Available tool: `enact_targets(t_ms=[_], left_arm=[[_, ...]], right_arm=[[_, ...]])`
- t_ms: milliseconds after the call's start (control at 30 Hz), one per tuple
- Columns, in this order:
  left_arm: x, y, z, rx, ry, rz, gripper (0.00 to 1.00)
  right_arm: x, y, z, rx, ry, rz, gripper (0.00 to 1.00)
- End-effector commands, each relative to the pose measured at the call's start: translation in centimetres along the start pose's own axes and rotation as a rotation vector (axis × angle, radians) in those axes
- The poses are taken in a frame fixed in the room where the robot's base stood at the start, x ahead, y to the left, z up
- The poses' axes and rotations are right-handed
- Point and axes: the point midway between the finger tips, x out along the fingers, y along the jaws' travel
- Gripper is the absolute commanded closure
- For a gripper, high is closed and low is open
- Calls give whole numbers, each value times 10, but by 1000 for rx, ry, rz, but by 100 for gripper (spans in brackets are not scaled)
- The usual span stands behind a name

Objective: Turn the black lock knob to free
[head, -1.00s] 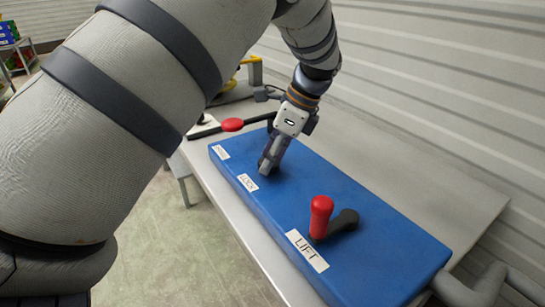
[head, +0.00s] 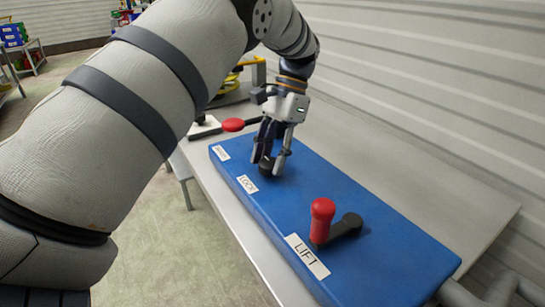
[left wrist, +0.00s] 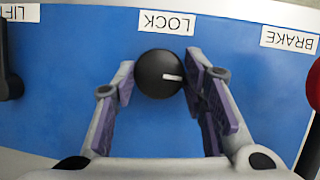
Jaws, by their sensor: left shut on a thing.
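The black lock knob (head: 266,169) stands on the blue panel (head: 330,190) beside the LOCK label (head: 247,184). In the left wrist view the knob (left wrist: 157,75) is round, and its white mark points right, toward the BRAKE side. My left gripper (head: 271,165) points down over the panel and is shut on the knob, with one finger on each side. In the left wrist view its purple-padded fingers (left wrist: 160,78) flank the knob. My right gripper is not in view.
A red-topped lever (head: 322,222) with a black arm stands by the LIFT label (head: 307,256). A red-ended brake lever (head: 233,125) is at the panel's far end. A ribbed wall (head: 440,90) runs along the right, behind the grey table (head: 450,196).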

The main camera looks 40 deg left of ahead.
Motion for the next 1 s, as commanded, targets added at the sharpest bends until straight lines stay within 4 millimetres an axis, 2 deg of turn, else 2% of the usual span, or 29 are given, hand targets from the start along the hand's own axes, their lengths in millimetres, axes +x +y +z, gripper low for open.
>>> enact_targets(t_ms=[500,1000], left_arm=[[2,-2,1,-379,23,161,89],[3,-2,1,-516,31,217,89]], right_arm=[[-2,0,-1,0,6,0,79],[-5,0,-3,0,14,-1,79]])
